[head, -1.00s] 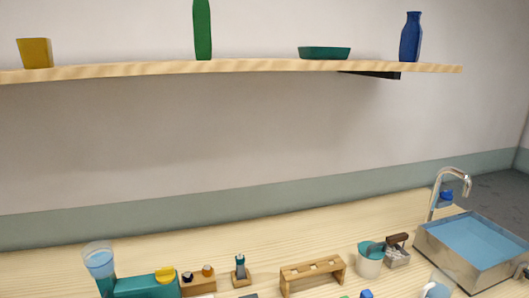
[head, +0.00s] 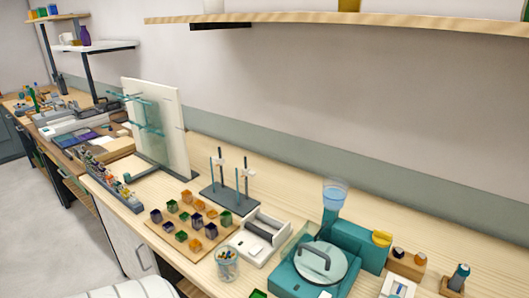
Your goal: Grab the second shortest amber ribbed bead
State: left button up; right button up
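Small coloured pieces, amber, green and dark purple, stand in rows on a wooden board (head: 163,232) on the bench. Amber ones include one at the back (head: 186,196) and one at the front (head: 195,245). More small coloured pieces fill a long grey rack (head: 137,207) to the left. They are too small for me to tell ribbing, or which amber one is second shortest.
A stand with upright rods (head: 228,198), a glass cup of colourful pieces (head: 227,263) and a teal machine with a round lid (head: 318,262) surround the board. A pale upright panel (head: 165,120) with glass rods stands behind the rack. A shelf (head: 350,22) hangs above.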

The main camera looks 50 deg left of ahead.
aim_at(195, 246)
jog(key=u, duration=2.3)
